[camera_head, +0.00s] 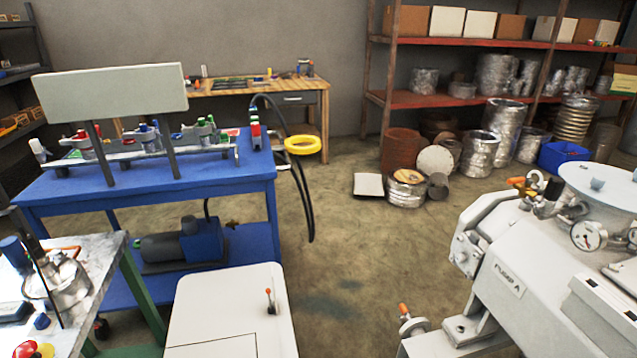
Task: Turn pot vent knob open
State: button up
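A white lidded vessel (605,190) with a round dial gauge (588,236) sits on top of a white machine marked "PUMP A" (510,275) at the right. Small fittings with an orange-red handle (517,181) stand at its left side. A shiny metal pot (62,285) stands on a bench at the lower left, with a thin dark rod or tube in front of it. A red knob (25,350) and a blue knob (41,321) show near it. I cannot tell which part is the pot vent knob or how it is turned. My gripper is not in view.
A blue cart (110,190) carries a valve manifold, a pump below and black hoses with a yellow ring (302,145). A white box (232,310) with an orange-tipped lever stands at the bottom centre. The concrete floor (345,260) is clear between cart and machine.

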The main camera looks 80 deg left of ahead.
aim_at(42, 321)
jog(key=u, duration=0.5)
jog(key=i+u, duration=0.1)
jog(key=u, duration=0.95)
jog(key=l+u, duration=0.1)
jog(key=u, duration=0.4)
jog(key=i+l+u, duration=0.1)
jog(key=u, duration=0.4)
jog(key=l+u, duration=0.1)
jog(key=u, duration=0.95)
jog(key=l+u, duration=0.15)
jog(key=u, duration=0.35)
jog(key=i+l+u, duration=0.1)
jog(key=i+u, duration=0.15)
jog(key=i+l+u, duration=0.1)
jog(key=u, duration=0.2)
jog(key=i+l, duration=0.05)
jog(key=i, duration=0.05)
